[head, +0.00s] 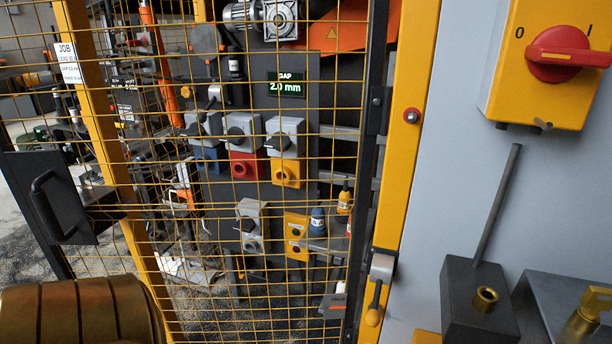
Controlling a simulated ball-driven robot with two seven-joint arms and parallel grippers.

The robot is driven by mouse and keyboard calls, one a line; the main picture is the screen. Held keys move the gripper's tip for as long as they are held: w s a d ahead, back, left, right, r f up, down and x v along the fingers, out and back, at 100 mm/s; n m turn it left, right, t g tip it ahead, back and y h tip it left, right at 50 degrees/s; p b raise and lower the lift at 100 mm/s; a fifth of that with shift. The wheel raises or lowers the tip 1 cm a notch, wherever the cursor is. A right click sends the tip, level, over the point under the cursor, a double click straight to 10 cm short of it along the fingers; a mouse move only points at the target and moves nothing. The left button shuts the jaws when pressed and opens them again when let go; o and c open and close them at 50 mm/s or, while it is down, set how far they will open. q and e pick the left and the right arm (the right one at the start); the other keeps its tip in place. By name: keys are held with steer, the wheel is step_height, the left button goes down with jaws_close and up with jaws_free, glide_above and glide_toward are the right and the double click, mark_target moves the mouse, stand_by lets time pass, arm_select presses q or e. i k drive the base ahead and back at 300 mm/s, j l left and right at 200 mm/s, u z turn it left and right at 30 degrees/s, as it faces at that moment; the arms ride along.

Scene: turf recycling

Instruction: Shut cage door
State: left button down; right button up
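The cage door (250,200) is a yellow wire mesh panel that fills the left and middle of the head view. Its dark right upright (369,150) runs beside a yellow post (410,150). A black pull handle (46,205) sits on a dark plate at the door's left side. A second yellow upright (105,150) shows behind the mesh near that plate. I cannot tell how wide any gap at the left edge is. Neither gripper shows.
Behind the mesh are switch boxes (285,135) on a dark panel and a "GAP 2.0 mm" display (286,84). At right, a yellow box with a red rotary switch (558,54) is on a grey panel. A dark block with a rod (462,300) stands below it.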

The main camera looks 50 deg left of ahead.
mark_target(43, 186)
steer(key=u, duration=2.3)
steer(key=k+j+z, duration=0.3)
steer(key=i, duration=0.1)
